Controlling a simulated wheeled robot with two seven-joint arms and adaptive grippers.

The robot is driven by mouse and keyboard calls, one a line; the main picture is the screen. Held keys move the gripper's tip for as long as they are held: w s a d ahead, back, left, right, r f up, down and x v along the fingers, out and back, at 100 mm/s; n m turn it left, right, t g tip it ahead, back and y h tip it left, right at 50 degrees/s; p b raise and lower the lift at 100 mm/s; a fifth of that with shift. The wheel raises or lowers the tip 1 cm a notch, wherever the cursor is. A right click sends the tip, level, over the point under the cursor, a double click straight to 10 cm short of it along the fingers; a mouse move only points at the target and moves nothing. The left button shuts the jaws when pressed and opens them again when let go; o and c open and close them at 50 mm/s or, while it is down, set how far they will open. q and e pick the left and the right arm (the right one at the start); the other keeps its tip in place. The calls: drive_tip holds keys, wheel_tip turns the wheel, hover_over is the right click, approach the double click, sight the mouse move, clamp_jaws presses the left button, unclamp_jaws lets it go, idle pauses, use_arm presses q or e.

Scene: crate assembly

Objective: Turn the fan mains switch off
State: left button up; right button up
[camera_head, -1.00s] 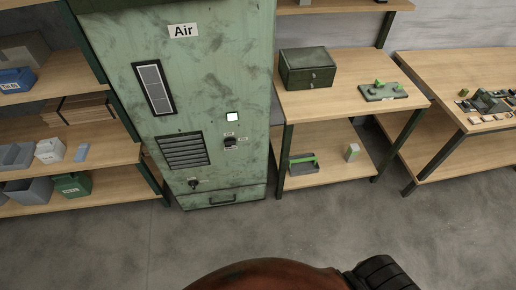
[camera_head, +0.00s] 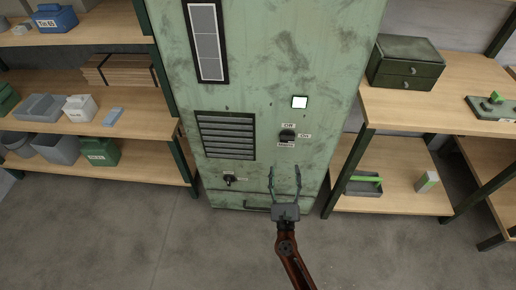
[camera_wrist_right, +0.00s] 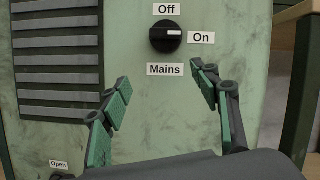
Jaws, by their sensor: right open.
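The mains switch (camera_head: 287,136) is a black round knob on the front of the green cabinet (camera_head: 290,60). In the right wrist view the knob (camera_wrist_right: 166,36) has its white mark pointing right at the "On" label (camera_wrist_right: 201,38). The "Off" label (camera_wrist_right: 166,9) is above it and the "Mains" label (camera_wrist_right: 165,70) below. My right gripper (camera_head: 284,172) is open and empty, just below the knob in the head view and apart from it. In the right wrist view its fingers (camera_wrist_right: 160,88) stand apart, with the knob beyond and between them. My left gripper is not in view.
A second black knob (camera_head: 229,179) is low on the left, below a vent (camera_head: 226,136). Shelves (camera_head: 150,129) stand left and a table (camera_head: 420,108) right. The floor in front is clear.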

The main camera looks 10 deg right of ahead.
sight(287, 142)
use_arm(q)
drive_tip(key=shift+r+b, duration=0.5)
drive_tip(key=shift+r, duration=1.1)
use_arm(e)
drive_tip(key=shift+w+d+r+m+h, duration=0.3)
drive_tip(key=shift+w+r+m, duration=0.35)
drive_tip(key=shift+w+r, duration=0.5)
drive_tip(key=shift+w+d+r+m+h, duration=0.25)
drive_tip(key=shift+w+d+r+m, duration=0.35)
drive_tip(key=shift+w+r, duration=0.6)
drive_tip(key=shift+w+d+r+m+h, duration=0.25)
drive_tip(key=shift+w+r+m, duration=0.5)
drive_tip(key=shift+w+r, duration=0.4)
drive_tip(key=shift+w+f, duration=0.1)
drive_tip(key=shift+f, duration=0.05)
drive_tip(key=shift+c, duration=0.6)
drive_tip(key=shift+a, duration=0.1)
drive_tip(key=c, duration=1)
drive_tip(key=shift+c, duration=0.2)
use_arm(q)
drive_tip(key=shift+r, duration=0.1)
